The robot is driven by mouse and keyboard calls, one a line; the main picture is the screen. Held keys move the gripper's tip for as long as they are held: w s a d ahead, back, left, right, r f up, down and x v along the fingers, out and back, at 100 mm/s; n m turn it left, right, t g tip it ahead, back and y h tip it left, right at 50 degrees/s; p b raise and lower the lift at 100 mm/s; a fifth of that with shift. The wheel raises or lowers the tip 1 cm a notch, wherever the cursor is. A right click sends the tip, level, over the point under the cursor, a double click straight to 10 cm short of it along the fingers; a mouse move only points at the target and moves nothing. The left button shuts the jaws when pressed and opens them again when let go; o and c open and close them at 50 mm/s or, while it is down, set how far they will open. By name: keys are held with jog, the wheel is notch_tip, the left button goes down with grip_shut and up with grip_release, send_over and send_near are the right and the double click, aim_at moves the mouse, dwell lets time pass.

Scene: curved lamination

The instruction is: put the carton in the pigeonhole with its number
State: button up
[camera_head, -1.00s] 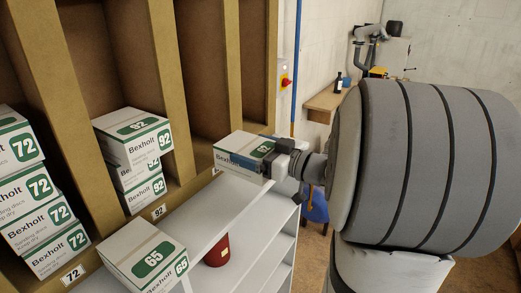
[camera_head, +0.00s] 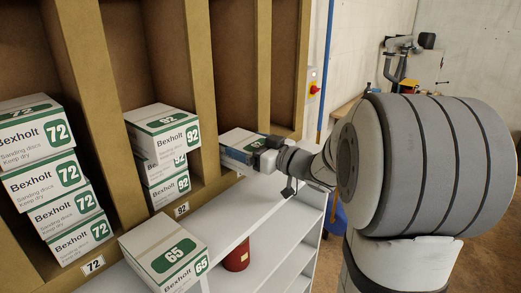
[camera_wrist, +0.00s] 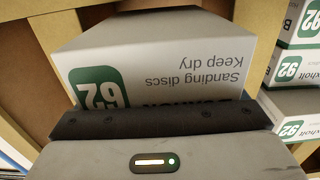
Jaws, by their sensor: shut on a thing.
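My gripper (camera_head: 268,157) is shut on a white and green carton (camera_head: 240,140), holding it from its right side. The carton is at the mouth of the pigeonhole right of the one labelled 92; how far inside it is, I cannot tell. In the wrist view the held carton (camera_wrist: 170,55) has its print upside down. The pigeonhole's own number plate is hidden.
Cartons marked 92 (camera_head: 160,131) and 72 (camera_head: 38,130) are stacked in pigeonholes to the left. A carton marked 65 (camera_head: 165,252) stands on the white shelf unit (camera_head: 225,215). A red container (camera_head: 237,256) sits lower. Wooden dividers (camera_head: 190,80) separate the pigeonholes.

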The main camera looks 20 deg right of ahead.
aim_at(237, 142)
jog(key=shift+f+b+x, duration=0.15)
jog(key=shift+b+x, duration=0.05)
jog(key=shift+x, duration=0.95)
jog(key=shift+f+b+x, duration=0.1)
jog(key=shift+b+x, duration=0.1)
jog(key=shift+x, duration=0.95)
jog(key=shift+d+f, duration=0.1)
jog(key=shift+f, duration=0.2)
jog(key=o, duration=0.6)
jog(key=shift+s, duration=0.15)
